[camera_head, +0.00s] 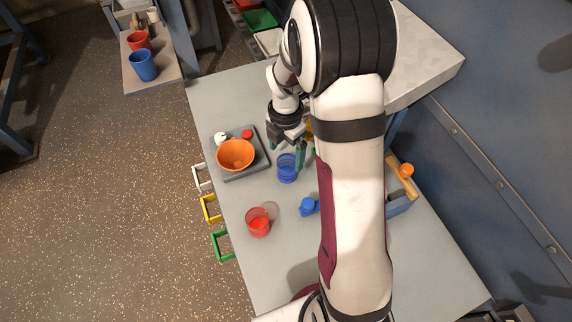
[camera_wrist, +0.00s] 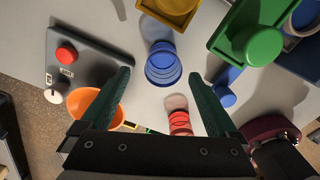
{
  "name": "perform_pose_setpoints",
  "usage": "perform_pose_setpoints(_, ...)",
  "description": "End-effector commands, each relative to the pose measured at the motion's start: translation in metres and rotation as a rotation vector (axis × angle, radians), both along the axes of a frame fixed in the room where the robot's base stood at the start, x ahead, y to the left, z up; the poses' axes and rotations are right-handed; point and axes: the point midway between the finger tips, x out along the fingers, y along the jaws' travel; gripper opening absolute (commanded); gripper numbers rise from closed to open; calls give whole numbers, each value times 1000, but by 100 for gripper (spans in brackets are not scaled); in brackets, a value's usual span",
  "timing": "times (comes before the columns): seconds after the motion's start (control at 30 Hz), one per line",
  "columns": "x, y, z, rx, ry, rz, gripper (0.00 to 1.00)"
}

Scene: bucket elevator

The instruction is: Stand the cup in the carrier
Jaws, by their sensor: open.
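My gripper (camera_head: 286,152) is open and empty, pointing down close to the blue cup. In the wrist view the blue cup shows between and beyond the fingertips; contact cannot be told. A blue-grey box (camera_head: 398,206) with a wooden handle (camera_head: 403,182), apparently the carrier, is at the right, partly hidden by my arm.
An orange bowl (camera_head: 235,154) sits on a dark grey plate with a red button (camera_head: 247,134), left of my gripper. A small blue object (camera_head: 309,206) lies right of the red cup. A green tray (camera_wrist: 225,40) is in the wrist view's upper right. A back-left shelf holds more cups.

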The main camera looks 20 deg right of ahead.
Motion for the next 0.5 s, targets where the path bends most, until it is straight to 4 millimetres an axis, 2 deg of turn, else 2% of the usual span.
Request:
perform_pose_setpoints(0.1,-5,-1,-25,1,6,-1,95)
perform_pose_setpoints(0.2,-5,-2,-41,0,4,-1,95)
perform_pose_setpoints(0.47,-5,-2,-47,0,1,-1,95)
perform_pose_setpoints(0.5,-5,-2,-47,0,1,-1,90)
